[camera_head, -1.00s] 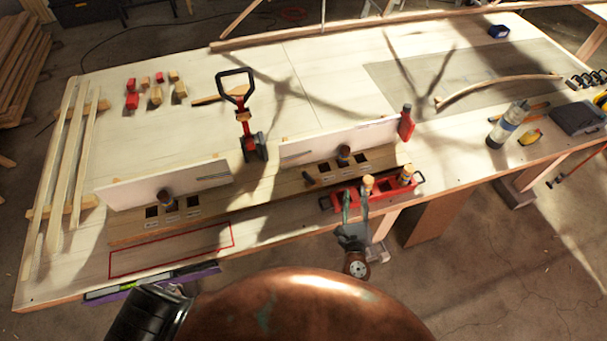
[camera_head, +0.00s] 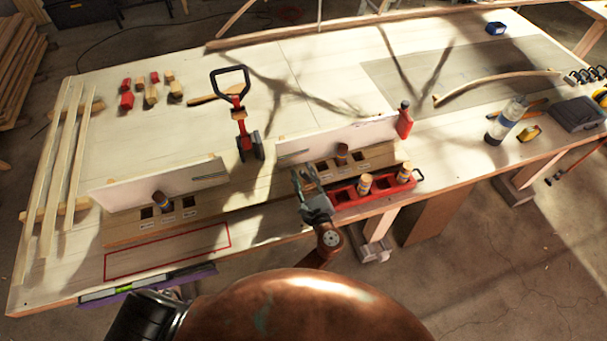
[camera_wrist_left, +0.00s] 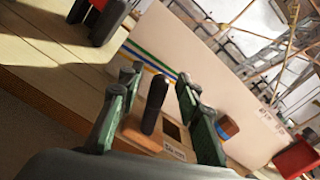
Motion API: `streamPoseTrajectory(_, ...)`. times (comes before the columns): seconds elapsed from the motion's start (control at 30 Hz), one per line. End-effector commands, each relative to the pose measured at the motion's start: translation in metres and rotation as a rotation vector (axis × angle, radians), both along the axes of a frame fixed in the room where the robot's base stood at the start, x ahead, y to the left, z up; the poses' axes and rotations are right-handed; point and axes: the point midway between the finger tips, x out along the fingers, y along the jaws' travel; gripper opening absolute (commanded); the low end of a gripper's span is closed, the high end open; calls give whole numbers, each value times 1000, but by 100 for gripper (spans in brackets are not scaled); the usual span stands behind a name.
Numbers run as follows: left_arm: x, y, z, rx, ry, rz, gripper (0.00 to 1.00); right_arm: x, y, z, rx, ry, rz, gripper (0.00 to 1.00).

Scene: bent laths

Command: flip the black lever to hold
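The black lever (camera_wrist_left: 155,104) stands up from a slotted wooden base in the left wrist view. My left gripper (camera_wrist_left: 158,88) is open, with green-padded fingers on either side of the lever and visible gaps to it. A white label (camera_wrist_left: 174,150) lies beside a dark slot near the lever's foot; its lettering is too small to read. In the head view my left gripper (camera_head: 306,178) is over the left end of the right-hand wooden base (camera_head: 378,157) and hides the lever. My right gripper is not in view.
A red tray (camera_head: 345,197) with wooden-topped pieces sits just right of my left gripper. A white upright panel (camera_head: 300,150) stands behind the base. A red-and-black clamp (camera_head: 243,135) stands to the left. A similar slotted base (camera_head: 125,232) is farther left.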

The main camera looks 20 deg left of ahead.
Motion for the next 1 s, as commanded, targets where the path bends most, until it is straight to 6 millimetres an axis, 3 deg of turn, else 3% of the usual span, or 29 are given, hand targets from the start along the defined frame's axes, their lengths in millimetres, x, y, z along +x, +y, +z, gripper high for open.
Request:
streamPoseTrajectory(0.27,1,0,0,1,1,-1,30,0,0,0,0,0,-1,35)
streamPoseTrajectory(0.7,1,0,0,1,1,-2,0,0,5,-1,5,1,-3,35)
streamPoseTrajectory(1.0,1,-1,0,0,0,-2,0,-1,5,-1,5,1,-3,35)
